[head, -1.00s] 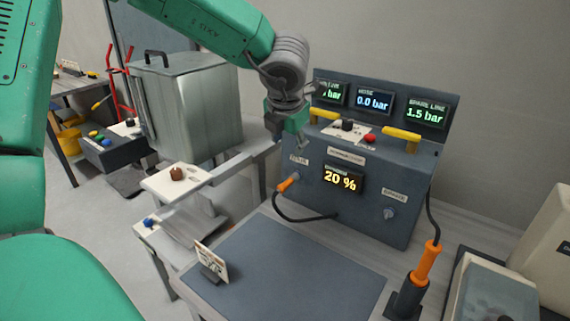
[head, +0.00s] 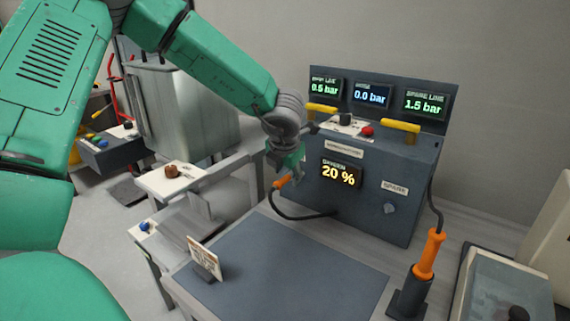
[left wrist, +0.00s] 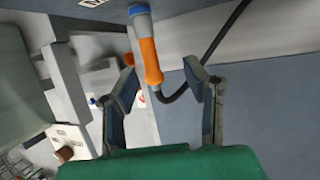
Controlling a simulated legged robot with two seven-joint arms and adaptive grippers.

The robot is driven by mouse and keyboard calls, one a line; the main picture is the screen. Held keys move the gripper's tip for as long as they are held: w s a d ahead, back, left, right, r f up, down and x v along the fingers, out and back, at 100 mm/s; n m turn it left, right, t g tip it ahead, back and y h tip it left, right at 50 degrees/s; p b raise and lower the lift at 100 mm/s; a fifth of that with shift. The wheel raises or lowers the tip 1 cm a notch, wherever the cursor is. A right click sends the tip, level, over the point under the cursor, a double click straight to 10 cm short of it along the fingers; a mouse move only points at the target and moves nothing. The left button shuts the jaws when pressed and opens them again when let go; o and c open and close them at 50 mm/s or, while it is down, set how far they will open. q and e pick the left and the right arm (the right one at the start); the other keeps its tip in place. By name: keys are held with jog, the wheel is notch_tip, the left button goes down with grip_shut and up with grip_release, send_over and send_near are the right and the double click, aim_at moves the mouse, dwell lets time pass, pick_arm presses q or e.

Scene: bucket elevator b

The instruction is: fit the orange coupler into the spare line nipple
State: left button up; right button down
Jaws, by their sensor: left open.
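An orange coupler (head: 282,182) sits at the left of the grey panel's front, with a black hose trailing from it. In the left wrist view this coupler (left wrist: 149,58) shows a blue-grey end against the panel and lies ahead of and between the fingertips. My left gripper (head: 290,174) is open right beside it in the head view; I cannot tell whether a finger touches it. The spare line nipple (head: 389,208) is a bare grey stub under the SPARE label. A second orange handle (head: 430,254) stands in a dark holder at the right. My right gripper is not in view.
The panel (head: 360,228) has yellow handles, a red button and displays reading 0.5, 0.0 and 1.5 bar and 20 %. A small sign (head: 204,260) stands on the dark mat (head: 290,270), which is otherwise clear. A metal bin (head: 180,105) stands at left.

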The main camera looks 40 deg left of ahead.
aim_at(282, 181)
pick_arm(q)
jog(key=a+f, duration=0.1)
jog(key=f, duration=0.1)
jog(key=w+a+f, duration=0.1)
jog(key=a+f, duration=0.1)
jog(key=shift+w+a, duration=0.1)
jog(key=shift+a, duration=0.05)
jog(key=shift+a+f, duration=0.2)
jog(key=shift+a, duration=0.05)
jog(key=shift+d+r, duration=0.15)
jog(key=shift+d, duration=0.2)
jog(key=shift+d+r, duration=0.15)
jog(key=shift+d, duration=0.25)
jog(key=shift+c, duration=1.3)
jog(key=shift+d, duration=0.3)
grip_shut()
jog(key=shift+a, duration=0.5)
jog(key=shift+s+d, duration=0.15)
jog(key=shift+s, duration=0.05)
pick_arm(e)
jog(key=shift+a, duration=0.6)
